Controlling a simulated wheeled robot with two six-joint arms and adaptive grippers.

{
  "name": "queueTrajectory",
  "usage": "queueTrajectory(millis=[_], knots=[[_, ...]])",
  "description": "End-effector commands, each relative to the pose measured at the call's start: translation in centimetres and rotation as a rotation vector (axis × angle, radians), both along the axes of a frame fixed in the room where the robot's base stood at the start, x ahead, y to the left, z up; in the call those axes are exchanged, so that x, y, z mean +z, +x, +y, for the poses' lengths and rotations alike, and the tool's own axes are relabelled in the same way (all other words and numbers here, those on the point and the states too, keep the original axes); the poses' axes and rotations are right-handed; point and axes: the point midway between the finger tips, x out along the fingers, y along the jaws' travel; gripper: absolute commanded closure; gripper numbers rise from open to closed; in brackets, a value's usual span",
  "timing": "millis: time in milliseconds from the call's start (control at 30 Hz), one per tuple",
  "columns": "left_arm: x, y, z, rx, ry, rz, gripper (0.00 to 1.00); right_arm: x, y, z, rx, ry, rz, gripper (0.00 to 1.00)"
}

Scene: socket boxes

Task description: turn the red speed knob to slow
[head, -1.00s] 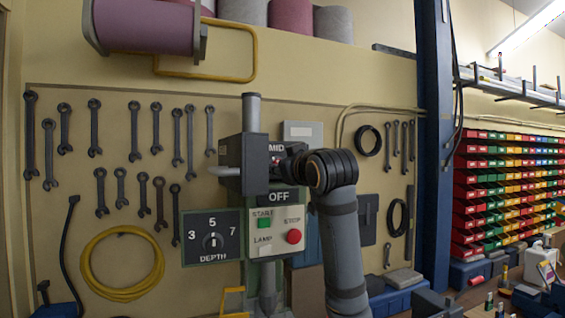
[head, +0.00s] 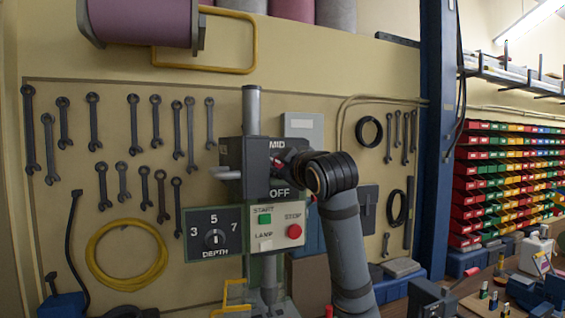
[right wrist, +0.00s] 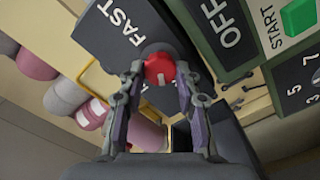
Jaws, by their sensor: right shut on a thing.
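The red speed knob (right wrist: 159,68) is round and sits on a dark face of the drill press head (head: 230,154), with the word FAST beside it in the right wrist view. My right gripper (right wrist: 160,78) has one finger on each side of the knob and is shut on it. In the head view, my right gripper (head: 279,160) reaches the press head from the right and hides most of the knob. MID shows above it. The knob's exact pointer direction is hard to read. My left gripper is not in view.
Below are an OFF label (head: 279,194), a panel with a green START button (head: 264,219) and red STOP button (head: 294,231), and a DEPTH dial (head: 214,239) at left. Wrenches and a yellow hose (head: 127,226) hang behind. A blue post (head: 437,140) stands right of my arm.

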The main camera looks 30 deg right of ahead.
Motion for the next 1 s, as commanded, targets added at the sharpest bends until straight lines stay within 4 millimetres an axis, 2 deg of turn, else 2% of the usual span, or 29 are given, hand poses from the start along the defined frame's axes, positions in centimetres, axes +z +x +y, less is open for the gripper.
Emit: queueTrajectory(millis=[367, 400, 533, 867, 1000], knots=[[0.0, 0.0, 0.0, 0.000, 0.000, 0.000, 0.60, 0.0, 0.0, 0.0, 0.000, -0.003, 0.001, 0.98], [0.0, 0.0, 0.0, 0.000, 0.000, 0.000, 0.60, 0.0, 0.0, 0.0, 0.000, -0.003, 0.001, 0.63], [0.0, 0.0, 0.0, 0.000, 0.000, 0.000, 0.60, 0.0, 0.0, 0.0, 0.000, -0.002, 0.000, 0.45], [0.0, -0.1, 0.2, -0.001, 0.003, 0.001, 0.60, 0.0, -0.2, 0.0, 0.000, -0.003, -0.001, 0.44], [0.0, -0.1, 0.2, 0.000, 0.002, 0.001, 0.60, 0.1, -2.1, 0.5, -0.001, -0.005, -0.003, 0.44]])
